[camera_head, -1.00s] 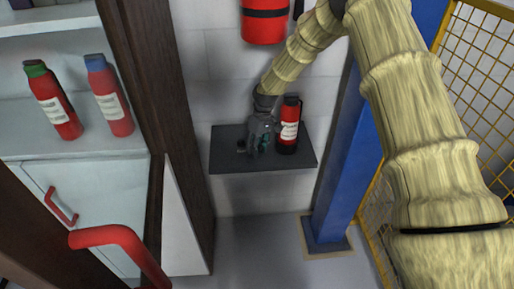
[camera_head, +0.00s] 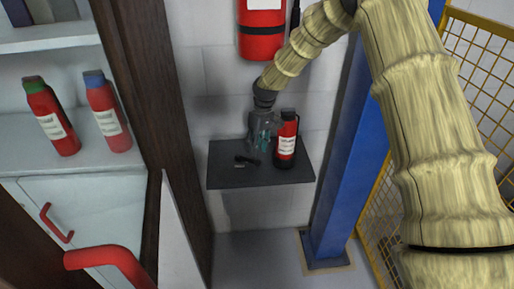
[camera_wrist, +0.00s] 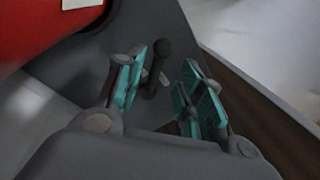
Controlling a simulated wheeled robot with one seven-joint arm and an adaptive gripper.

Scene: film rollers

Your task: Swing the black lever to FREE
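The black lever (camera_head: 246,160) is a small dark handle with a round knob, on the dark grey shelf plate (camera_head: 225,178) on the wall. In the wrist view the lever (camera_wrist: 161,52) shows beyond and partly between my fingers, its knob uppermost in the picture. My gripper (camera_head: 264,146) is above the plate, just right of the lever, beside a small red bottle. In the wrist view my gripper (camera_wrist: 166,88) is open, with teal pads apart and nothing held. I cannot make out any FREE marking or whether the pads touch the lever.
The red bottle (camera_head: 287,145) with a black cap stands on the plate close to my gripper. A red cylinder (camera_head: 262,42) hangs above. A brown post (camera_head: 160,90) is left, a blue post (camera_head: 345,170) right, then yellow mesh (camera_head: 485,90).

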